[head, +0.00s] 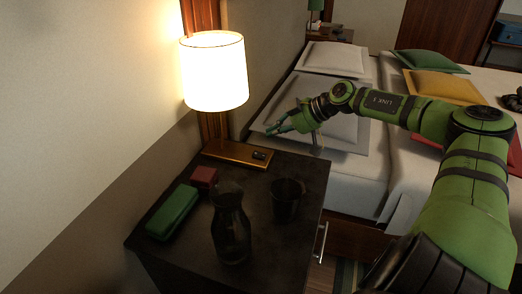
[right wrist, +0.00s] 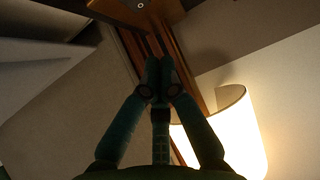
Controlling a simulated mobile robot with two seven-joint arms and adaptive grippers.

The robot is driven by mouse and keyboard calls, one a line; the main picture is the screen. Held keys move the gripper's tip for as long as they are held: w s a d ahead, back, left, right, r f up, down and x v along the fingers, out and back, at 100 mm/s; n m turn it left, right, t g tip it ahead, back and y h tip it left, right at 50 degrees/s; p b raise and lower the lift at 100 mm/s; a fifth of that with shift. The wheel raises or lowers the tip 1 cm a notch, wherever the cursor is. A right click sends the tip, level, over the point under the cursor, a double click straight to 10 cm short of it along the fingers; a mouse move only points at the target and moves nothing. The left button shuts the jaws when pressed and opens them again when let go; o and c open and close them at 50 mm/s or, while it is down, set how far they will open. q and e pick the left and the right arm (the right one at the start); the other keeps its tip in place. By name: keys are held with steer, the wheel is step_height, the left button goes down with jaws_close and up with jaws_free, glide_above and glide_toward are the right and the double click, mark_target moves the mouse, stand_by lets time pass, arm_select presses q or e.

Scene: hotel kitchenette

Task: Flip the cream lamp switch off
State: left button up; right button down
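The cream lamp (head: 215,72) is lit and stands at the back of the dark nightstand. Its flat brown base (head: 230,152) carries a small dark switch (head: 259,155) at the right end; which way the switch is set is too small to tell. My right gripper (head: 270,130) is in the air above and slightly right of the switch, apart from it and empty. In the right wrist view its fingertips (right wrist: 160,66) are together, and the lit shade (right wrist: 235,140) is at lower right. My left gripper is not in view.
On the nightstand (head: 150,246) are a green case (head: 172,212), a small red box (head: 204,177), a glass carafe (head: 230,228) and a dark cup (head: 287,199). The bed with pillows (head: 333,56) lies to the right. A wall is at left.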

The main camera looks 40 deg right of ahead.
mark_target(261, 155)
steer(key=shift+x, duration=2)
steer(key=f+b, duration=0.1)
steer(key=f, duration=0.2)
steer(key=shift+w+a+f+b, duration=0.1)
steer(key=shift+w+b, duration=0.25)
steer(key=shift+w, duration=0.05)
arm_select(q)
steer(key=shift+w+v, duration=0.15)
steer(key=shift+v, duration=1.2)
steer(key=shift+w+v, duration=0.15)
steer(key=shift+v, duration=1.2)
arm_select(e)
steer(key=shift+f, duration=0.45)
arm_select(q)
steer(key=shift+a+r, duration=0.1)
